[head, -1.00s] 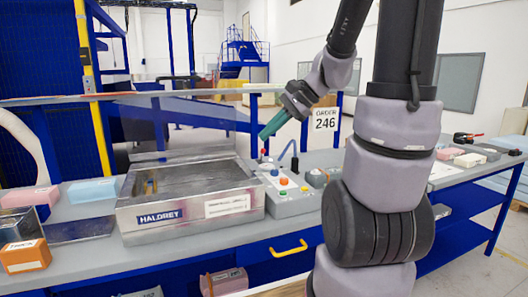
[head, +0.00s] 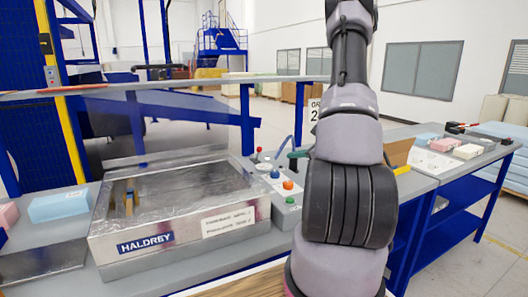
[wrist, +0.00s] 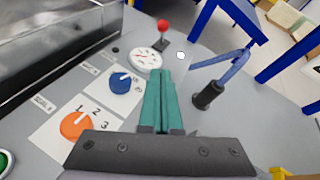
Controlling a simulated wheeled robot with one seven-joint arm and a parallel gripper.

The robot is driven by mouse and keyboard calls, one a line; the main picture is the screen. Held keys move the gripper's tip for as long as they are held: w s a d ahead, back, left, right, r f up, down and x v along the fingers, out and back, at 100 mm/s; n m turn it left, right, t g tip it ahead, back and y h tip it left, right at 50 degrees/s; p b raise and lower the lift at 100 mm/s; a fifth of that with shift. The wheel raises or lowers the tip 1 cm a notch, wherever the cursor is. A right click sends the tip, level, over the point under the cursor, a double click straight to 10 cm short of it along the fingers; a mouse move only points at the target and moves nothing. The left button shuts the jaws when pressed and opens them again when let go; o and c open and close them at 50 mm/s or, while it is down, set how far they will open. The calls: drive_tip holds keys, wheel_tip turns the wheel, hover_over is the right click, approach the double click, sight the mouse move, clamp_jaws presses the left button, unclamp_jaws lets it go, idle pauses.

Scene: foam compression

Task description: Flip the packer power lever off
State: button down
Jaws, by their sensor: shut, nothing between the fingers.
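The packer (head: 145,243), a steel box labelled HALDREY, stands on the grey bench, with a control panel at its right. A small lever with a red ball top (head: 259,152) stands at the far end of the panel; it also shows upright in the wrist view (wrist: 163,26). My gripper (wrist: 160,73) has its green fingers shut together with nothing between them. The fingertips point toward the lever and appear short of it, with a round white gauge (wrist: 145,57) just beyond them.
The panel carries a blue knob (wrist: 121,82), an orange knob (wrist: 74,124) and a green button (wrist: 4,160). A blue hose (wrist: 228,68) rises from a black socket (wrist: 208,95) right of the fingers. A blue foam block (head: 58,204) lies left of the packer.

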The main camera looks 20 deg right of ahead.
idle(0.3)
approach(258, 154)
drive_tip(key=f, duration=0.1)
drive_tip(key=d+f, duration=0.1)
drive_tip(key=shift+f, duration=0.3)
drive_tip(key=w+a, duration=0.1)
drive_tip(key=w+r, duration=0.1)
drive_tip(key=w, duration=0.1)
drive_tip(key=shift+a, duration=0.4)
drive_tip(key=shift+w+a+r, duration=0.2)
drive_tip(key=shift+w, duration=0.2)
